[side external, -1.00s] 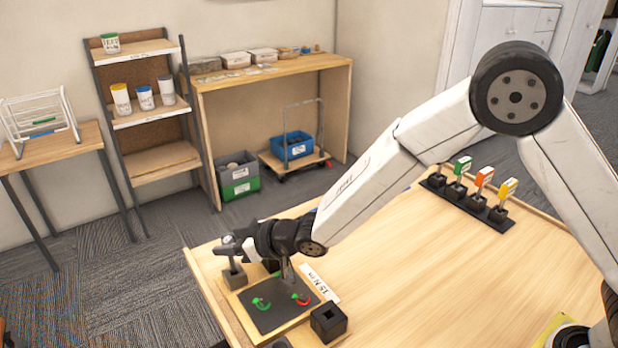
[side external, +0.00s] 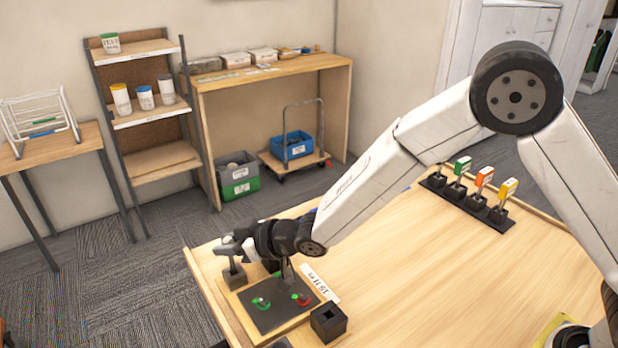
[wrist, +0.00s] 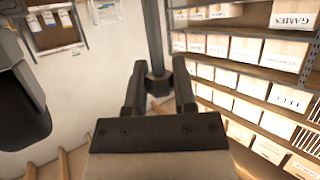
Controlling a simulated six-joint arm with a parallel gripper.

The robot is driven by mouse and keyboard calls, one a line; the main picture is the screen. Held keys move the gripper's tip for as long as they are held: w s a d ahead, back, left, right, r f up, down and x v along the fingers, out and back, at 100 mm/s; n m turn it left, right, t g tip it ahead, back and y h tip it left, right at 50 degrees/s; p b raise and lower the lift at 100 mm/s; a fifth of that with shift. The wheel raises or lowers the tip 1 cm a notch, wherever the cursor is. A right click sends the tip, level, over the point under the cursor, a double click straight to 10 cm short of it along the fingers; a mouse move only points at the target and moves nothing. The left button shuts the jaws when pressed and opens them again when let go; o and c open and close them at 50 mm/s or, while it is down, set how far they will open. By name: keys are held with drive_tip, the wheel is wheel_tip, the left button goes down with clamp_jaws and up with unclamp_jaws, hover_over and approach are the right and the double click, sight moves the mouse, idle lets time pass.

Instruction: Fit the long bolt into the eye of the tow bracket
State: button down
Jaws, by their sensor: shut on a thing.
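In the wrist view my gripper (wrist: 159,88) is shut on a dark bolt (wrist: 153,35). Its wider collar sits between the fingertips, and its long shaft runs to the top edge. In the side view my gripper (side external: 228,246) is low over the far left corner of the table, above a grey block (side external: 233,276). A dark plate (side external: 268,320) on a wooden base carries a green ring-like part (side external: 262,303) and a red one (side external: 300,299). I cannot tell which part is the tow bracket's eye, or whether the bolt touches anything. My wrist hides part of this area.
A black square socket block (side external: 328,322) stands at the plate's near right corner, and a white label (side external: 321,284) lies beside the plate. A black rack (side external: 468,203) with several coloured tags stands at the back right. The middle of the table (side external: 430,275) is clear.

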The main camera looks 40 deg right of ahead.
drive_tip(key=shift+f, duration=0.6)
idle(0.3)
drive_tip(key=shift+c, duration=1.8)
unclamp_jaws()
drive_tip(key=shift+f, duration=0.1)
drive_tip(key=shift+r, duration=1.8)
drive_tip(key=s+d+r, duration=0.6)
drive_tip(key=s+r, duration=0.3)
drive_tip(key=s, duration=0.3)
drive_tip(key=shift+s+r, duration=0.3)
